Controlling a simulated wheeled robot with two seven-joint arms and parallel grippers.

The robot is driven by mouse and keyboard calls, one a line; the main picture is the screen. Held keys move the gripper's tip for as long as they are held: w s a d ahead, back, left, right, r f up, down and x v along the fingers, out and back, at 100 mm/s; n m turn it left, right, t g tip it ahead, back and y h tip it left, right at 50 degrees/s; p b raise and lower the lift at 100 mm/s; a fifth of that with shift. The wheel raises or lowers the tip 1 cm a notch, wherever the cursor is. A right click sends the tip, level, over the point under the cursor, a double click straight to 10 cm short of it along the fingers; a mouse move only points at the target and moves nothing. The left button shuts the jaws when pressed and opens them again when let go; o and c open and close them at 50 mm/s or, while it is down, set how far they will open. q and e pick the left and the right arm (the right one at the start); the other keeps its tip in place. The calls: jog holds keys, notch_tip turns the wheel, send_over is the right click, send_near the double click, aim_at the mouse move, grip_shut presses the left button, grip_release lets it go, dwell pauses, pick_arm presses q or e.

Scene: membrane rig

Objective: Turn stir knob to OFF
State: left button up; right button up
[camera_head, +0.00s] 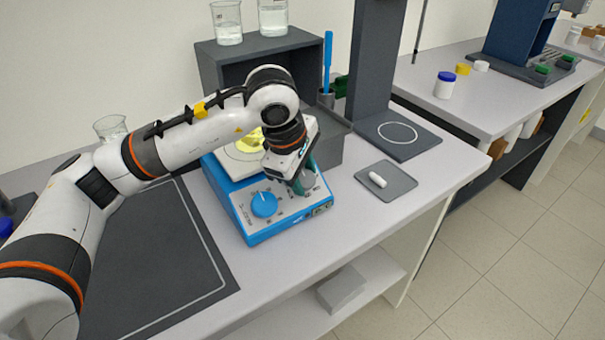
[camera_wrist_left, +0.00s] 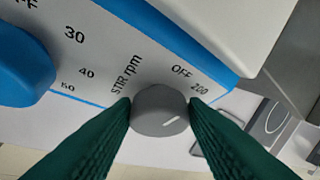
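The grey stir knob (camera_wrist_left: 160,108) is on the sloping front panel of the blue and white hotplate stirrer (camera_head: 240,214). The printed words "STIR rpm", "OFF" and "200" are beside it in the left wrist view. A white line on the knob's face points to the right and slightly up, not straight at "OFF". My left gripper (camera_head: 302,187) is at the panel, with its green fingers (camera_wrist_left: 160,115) on either side of the knob and appearing to touch it. In the head view the fingers largely hide the knob. My right gripper is not in view.
A larger blue knob (camera_head: 264,204) is left of the stir knob. A yellowish vessel (camera_head: 250,141) stands on the stirrer's top plate, partly behind my arm. A small grey tray (camera_head: 398,187) with a white stir bar (camera_head: 377,180) lies to the right. A dark mat (camera_head: 150,262) is at left.

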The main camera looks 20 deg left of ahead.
pick_arm(q)
jog(key=o, duration=0.3)
jog(key=shift+r, duration=0.1)
jog(key=v, duration=1.2)
jog(key=shift+b, duration=0.4)
